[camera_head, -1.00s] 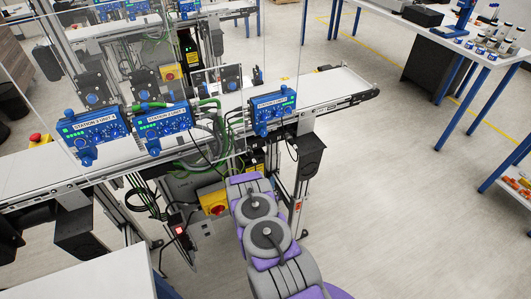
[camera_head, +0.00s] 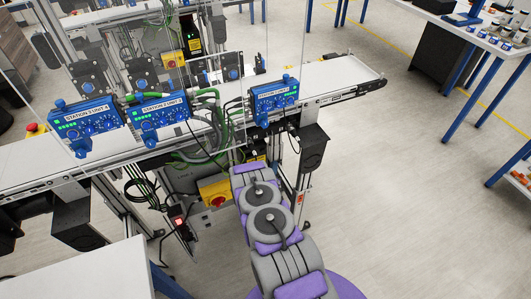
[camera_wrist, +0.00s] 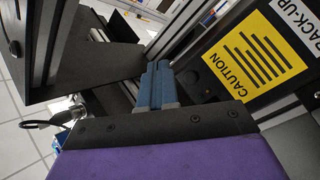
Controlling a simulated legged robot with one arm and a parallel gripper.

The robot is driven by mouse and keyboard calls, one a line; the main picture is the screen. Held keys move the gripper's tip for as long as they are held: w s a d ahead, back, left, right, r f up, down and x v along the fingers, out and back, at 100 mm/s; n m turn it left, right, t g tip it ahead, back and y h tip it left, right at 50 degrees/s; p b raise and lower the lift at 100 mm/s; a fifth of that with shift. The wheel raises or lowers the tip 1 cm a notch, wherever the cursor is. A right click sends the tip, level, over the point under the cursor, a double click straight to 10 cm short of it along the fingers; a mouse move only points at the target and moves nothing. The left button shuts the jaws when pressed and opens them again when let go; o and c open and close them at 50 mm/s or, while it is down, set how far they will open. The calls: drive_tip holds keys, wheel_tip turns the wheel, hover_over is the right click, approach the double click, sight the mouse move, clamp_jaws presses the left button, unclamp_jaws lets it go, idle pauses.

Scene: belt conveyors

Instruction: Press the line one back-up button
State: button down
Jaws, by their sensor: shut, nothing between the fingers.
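In the wrist view my gripper (camera_wrist: 158,68) is shut and empty, its blue-grey fingers together. They point into a gap between metal profiles. To their right is a dark panel with a yellow CAUTION label (camera_wrist: 255,55) and a white label (camera_wrist: 302,22) reading BACK-UP, cut off by the picture edge. A dark round part (camera_wrist: 208,95) sits on the panel beside the fingers; I cannot tell whether it is the button. I cannot tell whether the fingers touch anything. In the head view my arm reaches under the conveyor, and its own links hide the gripper.
The conveyor belt (camera_head: 335,80) runs above my arm, with blue station units (camera_head: 274,100) along its edge. A yellow box with a red knob (camera_head: 216,194) and a small red-lit switch (camera_head: 179,222) are left of my arm. A white table (camera_head: 95,275) stands front left.

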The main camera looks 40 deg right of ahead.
sight(263, 151)
drive_tip(key=shift+w+d+r+b, duration=0.1)
drive_tip(key=shift+w+b, duration=0.25)
drive_tip(key=shift+w, duration=1)
drive_tip(key=shift+w+d+b, duration=0.1)
drive_tip(key=shift+w+b, duration=0.2)
drive_tip(key=shift+w, duration=1.05)
drive_tip(key=shift+a+r, duration=0.1)
drive_tip(key=shift+a, duration=0.2)
drive_tip(key=shift+w, duration=0.1)
drive_tip(key=shift+w+d, duration=0.25)
drive_tip(key=shift+d, duration=0.05)
